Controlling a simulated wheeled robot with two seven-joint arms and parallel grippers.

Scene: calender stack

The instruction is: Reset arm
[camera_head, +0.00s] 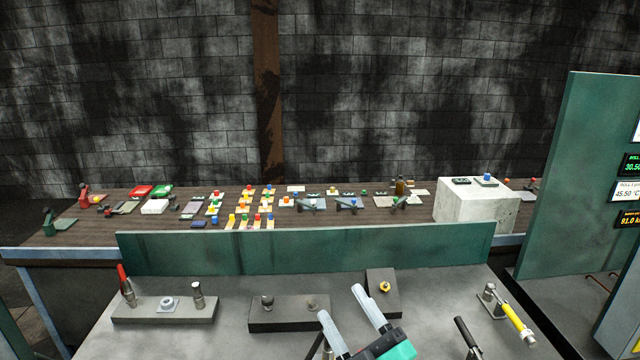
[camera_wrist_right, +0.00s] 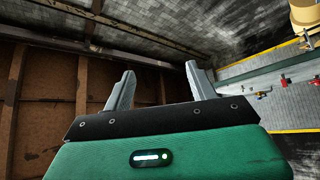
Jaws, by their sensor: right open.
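My right gripper (camera_head: 345,312) is raised at the bottom middle of the head view, in front of the grey panel top. Its two pale fingers are apart with nothing between them. In the right wrist view the same gripper (camera_wrist_right: 160,88) shows its two grey fingers spread and empty, with a brown panelled surface and a grey wall behind. My left gripper is not in view.
The grey panel (camera_head: 240,345) carries a red-handled lever (camera_head: 124,280), a yellow knob on a block (camera_head: 385,287) and a yellow-handled lever (camera_head: 518,322). A green ledge (camera_head: 300,250) stands behind it. A long table (camera_head: 100,232) beyond holds many small parts and a white block (camera_head: 475,207).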

